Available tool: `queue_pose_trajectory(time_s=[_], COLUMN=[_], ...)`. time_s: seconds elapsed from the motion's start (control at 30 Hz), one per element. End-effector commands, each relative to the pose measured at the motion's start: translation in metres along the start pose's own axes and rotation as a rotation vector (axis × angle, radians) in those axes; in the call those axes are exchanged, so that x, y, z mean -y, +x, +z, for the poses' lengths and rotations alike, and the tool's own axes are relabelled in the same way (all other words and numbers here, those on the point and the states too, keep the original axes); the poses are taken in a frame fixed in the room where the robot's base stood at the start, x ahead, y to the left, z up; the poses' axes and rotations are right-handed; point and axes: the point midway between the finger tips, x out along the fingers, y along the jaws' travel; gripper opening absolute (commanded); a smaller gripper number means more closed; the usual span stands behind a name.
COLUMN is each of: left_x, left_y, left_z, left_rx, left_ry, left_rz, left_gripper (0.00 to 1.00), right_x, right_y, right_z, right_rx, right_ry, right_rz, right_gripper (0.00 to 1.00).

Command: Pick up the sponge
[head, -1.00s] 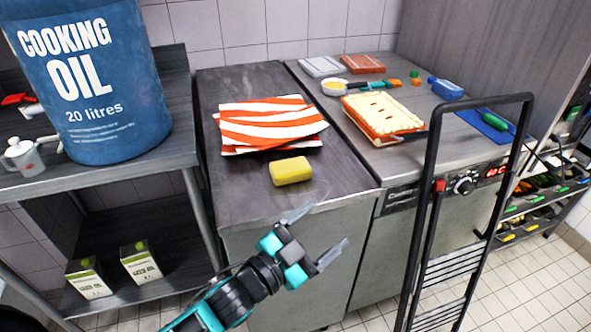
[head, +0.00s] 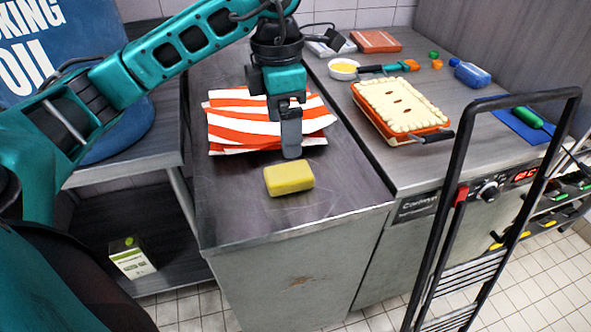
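The yellow sponge (head: 289,178) lies flat on the dark metal counter (head: 235,215), near its front edge. My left gripper (head: 291,150) points down just behind the sponge, in front of the striped cloth. The arm reaches in from the left and over the counter. One finger hides the other from this angle, so I cannot tell whether the gripper is open or shut. The sponge is fully visible and looks clear of the fingers. My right gripper is not in view.
A folded orange-and-white striped cloth (head: 230,123) lies behind the gripper. A pie in an orange dish (head: 403,108) stands on the counter to the right. A black trolley frame (head: 452,185) stands in front at the right.

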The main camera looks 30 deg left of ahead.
Motion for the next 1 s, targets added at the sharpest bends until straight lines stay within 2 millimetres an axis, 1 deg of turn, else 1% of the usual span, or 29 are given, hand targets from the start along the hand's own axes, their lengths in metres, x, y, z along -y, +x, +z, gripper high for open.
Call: queue_pose_trajectory(time_s=[0.07, 0.13, 0.4, 0.5, 0.67, 0.9, 1.0], left_x=[-0.007, -0.009, -0.010, -0.011, -0.013, -0.017, -0.017], left_y=[0.000, 0.009, 0.057, 0.068, 0.078, 0.114, 0.121], left_z=[-0.005, -0.007, -0.008, -0.008, -0.008, -0.009, -0.009], left_rx=[-0.020, -0.027, -0.027, -0.024, -0.023, -0.025, -0.023], left_ry=[-0.013, -0.016, -0.016, -0.016, -0.016, -0.014, -0.014], left_rz=[0.034, 0.040, 0.037, 0.038, 0.038, 0.035, 0.037], left_gripper=[0.94, 0.94, 0.94, 0.94, 0.94, 0.94, 0.94], right_x=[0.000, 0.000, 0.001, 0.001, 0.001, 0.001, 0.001], right_y=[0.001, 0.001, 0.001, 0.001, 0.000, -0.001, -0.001], right_z=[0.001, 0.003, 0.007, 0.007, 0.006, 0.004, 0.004], right_rx=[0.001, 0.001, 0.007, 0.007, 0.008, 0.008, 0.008], right_ry=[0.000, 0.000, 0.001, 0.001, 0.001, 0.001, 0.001], right_rz=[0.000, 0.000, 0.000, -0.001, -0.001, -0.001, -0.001], right_gripper=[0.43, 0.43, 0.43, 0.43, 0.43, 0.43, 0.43])
